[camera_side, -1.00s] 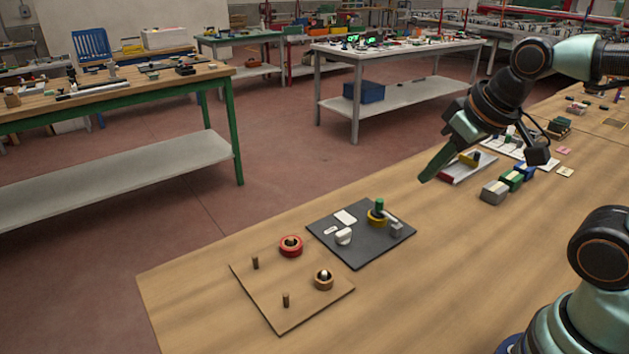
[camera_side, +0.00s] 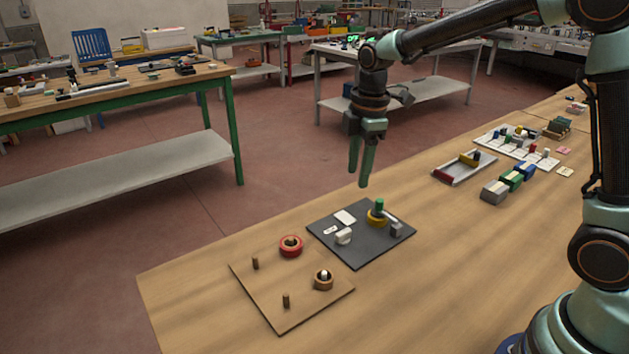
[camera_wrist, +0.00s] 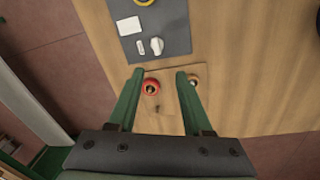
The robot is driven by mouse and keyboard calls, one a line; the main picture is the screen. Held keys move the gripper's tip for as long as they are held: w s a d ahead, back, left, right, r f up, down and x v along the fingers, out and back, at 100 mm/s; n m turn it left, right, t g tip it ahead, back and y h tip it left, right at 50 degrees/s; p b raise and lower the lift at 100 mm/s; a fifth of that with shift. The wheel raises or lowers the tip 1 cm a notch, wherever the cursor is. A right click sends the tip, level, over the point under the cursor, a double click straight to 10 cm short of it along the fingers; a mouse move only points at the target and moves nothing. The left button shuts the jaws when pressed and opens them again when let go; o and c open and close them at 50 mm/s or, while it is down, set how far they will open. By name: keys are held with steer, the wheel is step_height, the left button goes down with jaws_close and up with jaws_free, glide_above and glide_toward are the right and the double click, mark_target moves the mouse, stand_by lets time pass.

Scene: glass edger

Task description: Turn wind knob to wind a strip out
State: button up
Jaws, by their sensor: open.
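A dark board (camera_side: 352,258) lies on the wooden bench. It carries a white knob-like piece (camera_side: 343,236), a yellow ring with a green post (camera_side: 379,206), a small grey block (camera_side: 397,229) and white labels. I cannot tell for certain which piece is the wind knob. The white piece also shows in the wrist view (camera_wrist: 157,46). My gripper (camera_side: 359,178) is open and empty, pointing down, well above the bench. In the wrist view, the fingers (camera_wrist: 160,72) show below the white piece, with a red ring (camera_wrist: 151,87) seen between them.
A brown board (camera_side: 265,295) beside the dark one holds the red ring (camera_side: 291,246), a tan ring with a white top (camera_side: 323,280) and two short pegs. A grey tray (camera_side: 464,168) and coloured blocks (camera_side: 510,180) stand further right. The bench front is clear.

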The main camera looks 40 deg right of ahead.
mark_target(343, 231)
steer(key=w+f+n, duration=0.1)
steer(key=f, duration=0.4)
steer(key=w+f+n, duration=0.1)
steer(key=f, duration=0.5)
steer(key=f+n+g, duration=0.1)
steer(key=f, duration=0.5)
steer(key=shift+w+a+n, duration=0.2)
steer(key=shift+w+n, duration=0.1)
steer(key=shift+w, duration=0.1)
jaws_close()
